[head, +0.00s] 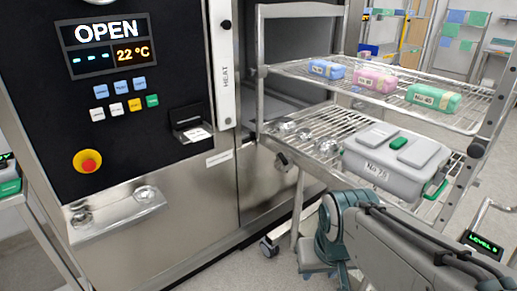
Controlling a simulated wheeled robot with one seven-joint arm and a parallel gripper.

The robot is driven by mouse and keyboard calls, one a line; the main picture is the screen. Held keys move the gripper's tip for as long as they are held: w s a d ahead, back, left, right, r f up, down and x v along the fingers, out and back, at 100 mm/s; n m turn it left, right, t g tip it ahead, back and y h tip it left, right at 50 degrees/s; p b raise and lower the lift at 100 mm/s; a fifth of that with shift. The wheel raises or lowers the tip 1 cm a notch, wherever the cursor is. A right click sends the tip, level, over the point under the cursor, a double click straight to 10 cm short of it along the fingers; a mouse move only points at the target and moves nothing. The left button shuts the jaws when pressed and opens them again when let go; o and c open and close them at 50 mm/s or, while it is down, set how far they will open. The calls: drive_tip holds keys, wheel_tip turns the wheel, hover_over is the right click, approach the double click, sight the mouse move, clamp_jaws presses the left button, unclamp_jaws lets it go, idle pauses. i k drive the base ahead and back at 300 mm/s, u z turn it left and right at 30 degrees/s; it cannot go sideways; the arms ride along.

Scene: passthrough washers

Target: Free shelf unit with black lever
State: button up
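The shelf unit (349,122) is a metal wire-shelf trolley on castors, standing against the open chamber of the washer (180,130). A small dark lever-like part (281,161) sits at the lower shelf's left end, by the washer's edge. It may be the black lever, but it is too small to be sure. Black knobs (477,148) sit on the right post. My arm reaches in from the lower right and bends at a teal joint in front of the trolley, below the lower shelf. My gripper cannot be made out.
The upper shelf holds blue (326,69), pink (374,78) and green (433,98) wrapped packs. The lower shelf holds a grey case (396,158) and shiny metal pieces (285,128). The washer panel reads OPEN. Another cart (488,225) stands at the lower right.

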sight(279, 163)
drive_tip(key=z, duration=0.1)
drive_tip(key=i, duration=0.9)
drive_tip(key=z, duration=0.5)
